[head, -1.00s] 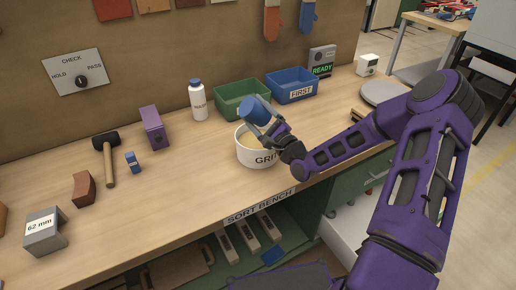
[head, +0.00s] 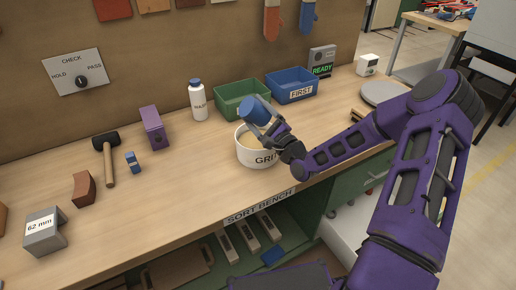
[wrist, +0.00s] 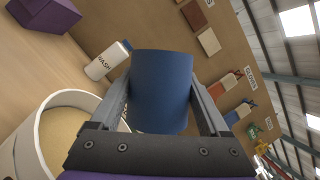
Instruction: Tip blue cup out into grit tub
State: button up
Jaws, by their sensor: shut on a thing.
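The blue cup (head: 257,110) is held by my gripper (head: 272,127) above the grit tub, tilted in the head view. In the wrist view the blue cup (wrist: 162,90) sits between the two fingers of my gripper (wrist: 165,105). The white grit tub (head: 256,155), lettered GRIT, stands on the bench directly below the cup. In the wrist view the tub (wrist: 80,105) is at the lower left, with sandy grit inside. The cup's mouth and contents are hidden.
A green bin (head: 232,101) and a blue bin (head: 290,90) labelled FIRST stand behind the tub. A white bottle (head: 198,100) and purple block (head: 152,127) stand to the left. A hammer (head: 107,160) lies further left. The bench front between them is clear.

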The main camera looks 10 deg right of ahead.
jog(key=n, duration=0.1)
jog(key=a+n+g, duration=0.1)
jog(key=n, duration=0.1)
jog(key=n+g, duration=0.1)
jog(key=n, duration=0.1)
jog(key=shift+s+a+f+y, duration=0.15)
jog(key=shift+a+f+y, duration=0.2)
jog(key=shift+a+y, duration=0.05)
jog(key=shift+a+f+n+g, duration=0.1)
jog(key=shift+f+n+g, duration=0.05)
jog(key=shift+n+g, duration=0.2)
jog(key=n, duration=0.1)
jog(key=a+f+n+g, duration=0.1)
jog(key=n, duration=0.1)
jog(key=n+h+b, duration=0.1)
jog(key=n, duration=0.1)
jog(key=shift+s+a+f+g, duration=0.15)
jog(key=shift+a+f+g, duration=0.05)
jog(key=shift+f+g, duration=0.15)
jog(key=shift+a+n+g+h+b, duration=0.1)
jog(key=shift+n+g+h+b, duration=0.3)
jog(key=shift+n, duration=0.65)
jog(key=shift+a+n+g+h, duration=0.1)
jog(key=shift+n+h, duration=0.5)
jog(key=shift+n, duration=0.4)
